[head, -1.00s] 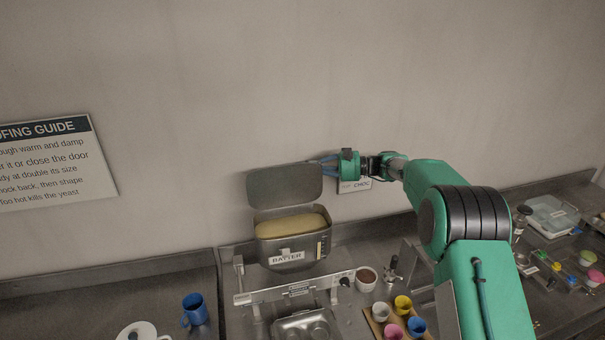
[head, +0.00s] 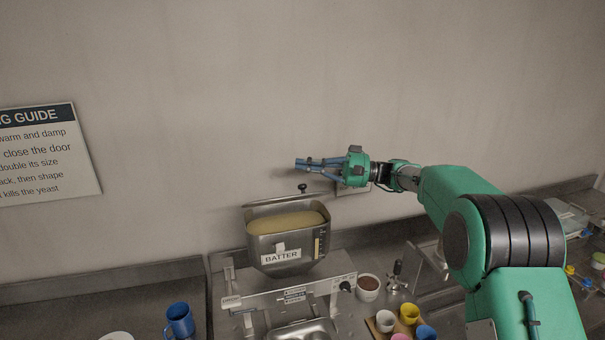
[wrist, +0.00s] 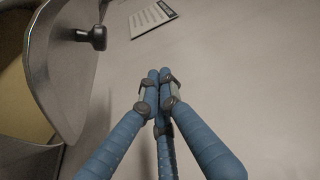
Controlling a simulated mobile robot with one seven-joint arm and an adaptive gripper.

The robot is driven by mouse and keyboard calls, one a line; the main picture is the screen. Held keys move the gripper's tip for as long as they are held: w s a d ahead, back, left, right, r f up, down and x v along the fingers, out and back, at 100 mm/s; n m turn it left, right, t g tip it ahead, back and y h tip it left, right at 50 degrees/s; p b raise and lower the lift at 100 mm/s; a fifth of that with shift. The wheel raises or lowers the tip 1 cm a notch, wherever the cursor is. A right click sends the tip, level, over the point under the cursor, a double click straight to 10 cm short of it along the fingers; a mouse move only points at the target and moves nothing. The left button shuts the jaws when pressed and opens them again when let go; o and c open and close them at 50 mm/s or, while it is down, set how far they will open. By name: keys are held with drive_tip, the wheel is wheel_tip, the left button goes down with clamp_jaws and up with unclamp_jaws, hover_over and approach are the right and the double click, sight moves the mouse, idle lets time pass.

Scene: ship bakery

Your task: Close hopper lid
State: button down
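The grey metal hopper (head: 318,262) has a BATTER label and pale batter (head: 285,223) inside. Its lid (head: 262,206) is hinged at the back and tilted partway over, seen nearly edge-on, with a black knob (head: 302,188) on its outer face. Batter still shows below the lid. In the wrist view, the lid (wrist: 62,72) and knob (wrist: 92,38) are at upper left, beside the opening. My gripper (head: 298,164) is above the lid near the wall, its fingers pointing left. In the wrist view, its blue fingertips (wrist: 160,75) are together with nothing between them. I see no contact with the lid.
The wall with a guide sign (head: 45,155) is close behind. Below the hopper are a rail (head: 290,292) and a metal tray (head: 305,332). A brown-filled cup (head: 368,288), small coloured cups and a blue mug (head: 180,320) stand on the counter.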

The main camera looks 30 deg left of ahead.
drive_tip(key=shift+s+d+f+b, duration=0.15)
drive_tip(key=shift+s+d+b, duration=0.4)
drive_tip(key=shift+b, duration=0.2)
drive_tip(key=shift+s+d+f+b, duration=0.15)
drive_tip(key=shift+s+d+b, duration=0.4)
drive_tip(key=shift+b, duration=0.15)
drive_tip(key=s+d+f+b, duration=0.3)
drive_tip(key=s+d+b, duration=0.1)
drive_tip(key=shift+s+d+f, duration=0.15)
drive_tip(key=shift+d+f, duration=0.05)
drive_tip(key=shift+f, duration=0.2)
drive_tip(key=shift+s+d+f+b, duration=0.2)
drive_tip(key=shift+f+b, duration=0.1)
drive_tip(key=shift+f, duration=0.15)
drive_tip(key=shift+s+d+f+b, duration=0.25)
drive_tip(key=shift+f+b, duration=0.1)
drive_tip(key=shift+f, duration=0.15)
drive_tip(key=shift+s+d+f+b, duration=0.2)
drive_tip(key=shift+f+b, duration=0.1)
drive_tip(key=shift+f, duration=0.15)
